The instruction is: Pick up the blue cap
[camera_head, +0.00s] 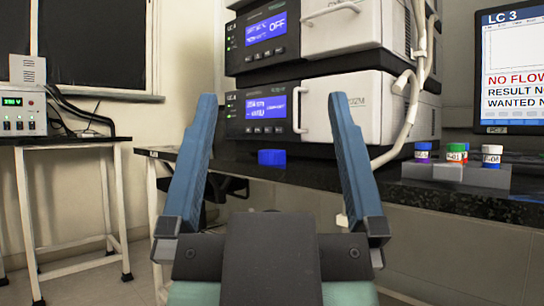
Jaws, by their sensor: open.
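The blue cap (271,157) is a small bright blue piece lying on the dark bench top (330,172), near its front edge. It is below the front panel of the lower instrument. My gripper (274,97) is open, with its two blue fingers spread wide at left and right. The cap shows in the gap between the fingers, beyond my gripper body. Nothing is held, and the fingers do not appear to touch the cap.
Stacked instruments (352,108) stand behind the cap, with a pale hose (408,105) at their right. A grey rack (463,177) with colour-capped vials is at right, below a monitor (509,70). A side table (60,141) with a device (22,100) is at left.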

